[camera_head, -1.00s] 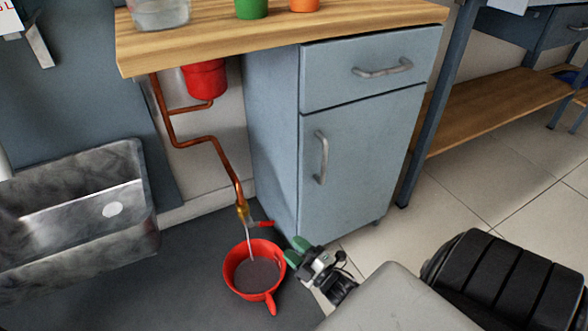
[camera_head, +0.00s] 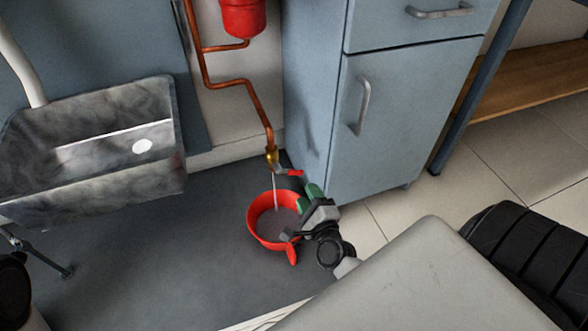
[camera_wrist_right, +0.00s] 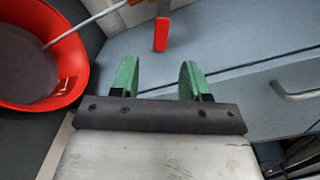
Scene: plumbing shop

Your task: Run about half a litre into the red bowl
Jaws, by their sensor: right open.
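The red bowl (camera_head: 252,230) stands on the dark floor mat under the copper pipe's brass valve (camera_head: 271,156). A thin water stream (camera_head: 276,192) runs from the valve into it, and greyish water (camera_head: 272,222) covers its bottom. The valve's red lever (camera_head: 291,172) points out to the right. My right gripper (camera_head: 312,192) is open and empty, just below and right of the lever. In the right wrist view the lever (camera_wrist_right: 161,33) lies ahead of the gap between the green fingers (camera_wrist_right: 158,80), not between them. The bowl (camera_wrist_right: 75,85) shows at left there. My left gripper is not in view.
A blue-grey cabinet (camera_head: 400,120) stands close right of the valve and gripper. A metal sink (camera_head: 100,190) is at left. A red vessel (camera_head: 243,18) hangs on the pipe (camera_head: 225,83) above. The mat (camera_head: 190,270) left of the bowl is clear.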

